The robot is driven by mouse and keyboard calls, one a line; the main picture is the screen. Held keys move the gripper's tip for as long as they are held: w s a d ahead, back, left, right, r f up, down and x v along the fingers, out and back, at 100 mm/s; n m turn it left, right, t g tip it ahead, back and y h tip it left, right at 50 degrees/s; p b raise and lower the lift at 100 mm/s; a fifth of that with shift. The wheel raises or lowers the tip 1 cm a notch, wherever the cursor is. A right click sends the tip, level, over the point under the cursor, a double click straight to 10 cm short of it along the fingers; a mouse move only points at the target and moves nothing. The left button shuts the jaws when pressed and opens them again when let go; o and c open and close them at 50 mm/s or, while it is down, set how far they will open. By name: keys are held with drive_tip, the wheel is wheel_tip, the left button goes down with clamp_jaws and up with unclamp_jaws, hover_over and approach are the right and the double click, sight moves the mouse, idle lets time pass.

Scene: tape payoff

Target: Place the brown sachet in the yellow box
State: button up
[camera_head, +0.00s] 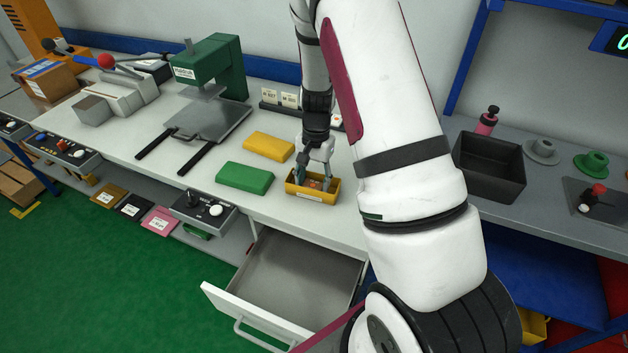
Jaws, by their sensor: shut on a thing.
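The yellow box (319,198) is a small open bin with a white label on its front, standing near the front edge of the grey bench. My gripper (315,181) points down into the box's opening, its fingertips at about rim height or just inside. It is shut on a small orange-brown thing (314,184), which looks like the brown sachet. The fingers and the rim hide most of it, and I cannot tell whether it touches the box floor.
A green block (244,177) and a yellow block (268,146) lie left of the box. A green press (217,66) stands behind. An open drawer (288,279) juts out below the front edge. A black bin (489,167) stands to the right, beyond my arm.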

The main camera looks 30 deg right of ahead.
drive_tip(key=shift+f, duration=0.2)
drive_tip(key=shift+f, duration=0.2)
drive_tip(key=o, duration=1.1)
drive_tip(key=shift+r, duration=0.1)
